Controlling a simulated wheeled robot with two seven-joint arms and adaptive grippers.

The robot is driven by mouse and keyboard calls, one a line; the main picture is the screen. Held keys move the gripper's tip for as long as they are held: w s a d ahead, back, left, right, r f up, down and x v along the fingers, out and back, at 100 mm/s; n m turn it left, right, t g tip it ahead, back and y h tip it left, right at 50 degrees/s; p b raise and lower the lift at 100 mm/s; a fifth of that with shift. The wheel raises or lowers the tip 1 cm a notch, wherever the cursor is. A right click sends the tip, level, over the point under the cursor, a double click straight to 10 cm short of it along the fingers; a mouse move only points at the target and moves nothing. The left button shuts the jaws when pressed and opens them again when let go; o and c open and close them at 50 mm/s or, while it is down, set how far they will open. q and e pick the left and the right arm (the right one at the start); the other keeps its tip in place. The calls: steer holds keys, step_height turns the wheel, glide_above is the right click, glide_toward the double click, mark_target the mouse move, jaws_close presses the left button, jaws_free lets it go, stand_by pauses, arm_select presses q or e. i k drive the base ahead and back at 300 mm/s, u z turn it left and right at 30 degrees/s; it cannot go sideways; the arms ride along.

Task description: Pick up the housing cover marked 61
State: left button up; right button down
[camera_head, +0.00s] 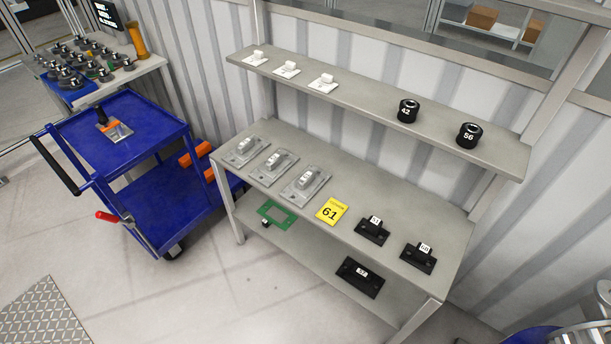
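A flat yellow square piece marked 61 (331,211) lies on the main shelf of the grey rack, near its front edge. It has a smaller line of text above the number that I cannot read. It is the only thing on which I can read 61. No gripper can be made out in the head view.
Grey labelled parts (306,183) lie left of the yellow piece, black labelled parts (373,230) right. A green frame (276,214) and a black part (360,277) are on the lower shelf. The upper shelf (370,95) overhangs behind. A blue cart (130,120) stands left.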

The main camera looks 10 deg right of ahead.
mark_target(304, 186)
steer(key=k, duration=0.55)
steer(key=u, duration=0.8)
steer(key=i, duration=1.2)
steer(key=z, duration=0.4)
